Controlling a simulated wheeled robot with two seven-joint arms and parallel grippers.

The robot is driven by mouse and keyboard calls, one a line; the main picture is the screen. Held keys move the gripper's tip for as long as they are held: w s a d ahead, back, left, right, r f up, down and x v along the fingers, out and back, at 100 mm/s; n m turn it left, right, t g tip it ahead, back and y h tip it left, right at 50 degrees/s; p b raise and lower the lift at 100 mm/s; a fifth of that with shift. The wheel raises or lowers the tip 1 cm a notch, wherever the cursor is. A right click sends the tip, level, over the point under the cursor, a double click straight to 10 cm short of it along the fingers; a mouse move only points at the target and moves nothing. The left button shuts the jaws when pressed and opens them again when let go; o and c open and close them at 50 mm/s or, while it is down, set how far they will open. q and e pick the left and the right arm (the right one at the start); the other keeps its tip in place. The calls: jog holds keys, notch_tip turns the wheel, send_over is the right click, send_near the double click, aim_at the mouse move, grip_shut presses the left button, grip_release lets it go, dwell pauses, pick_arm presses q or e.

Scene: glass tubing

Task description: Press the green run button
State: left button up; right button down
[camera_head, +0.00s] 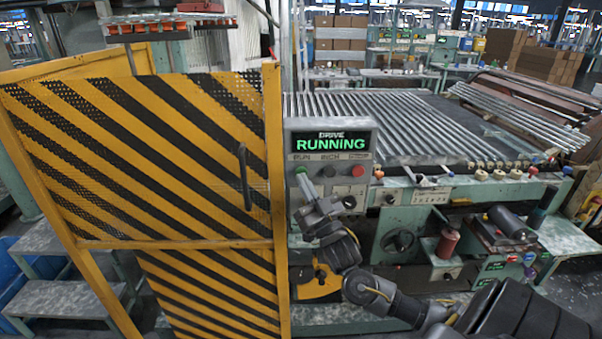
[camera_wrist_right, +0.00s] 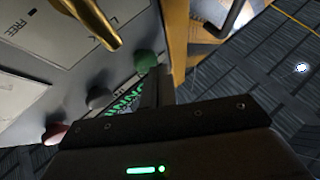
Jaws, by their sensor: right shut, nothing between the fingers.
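The green run button (camera_head: 300,170) is at the left of the control panel (camera_head: 333,178), under the PUN-like label. The panel's display (camera_head: 331,143) reads "DRIVE RUNNING" in green letters. My right gripper (camera_head: 303,181) is shut and empty, with its fingertips at or just below the green button. In the right wrist view the green button (camera_wrist_right: 146,60) shows at the tip of the shut fingers (camera_wrist_right: 155,84); I cannot tell for sure whether they touch. My left gripper is not in view.
A grey button and a red button (camera_head: 357,171) sit right of the green one; dark knobs are below. A yellow-black striped gate (camera_head: 190,150) with a dark handle (camera_head: 244,177) stands close on the left. The roller bed (camera_head: 390,118) lies behind the panel.

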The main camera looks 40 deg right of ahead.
jog(key=shift+s+a, duration=0.2)
jog(key=shift+s, duration=0.15)
jog(key=shift+a, duration=0.1)
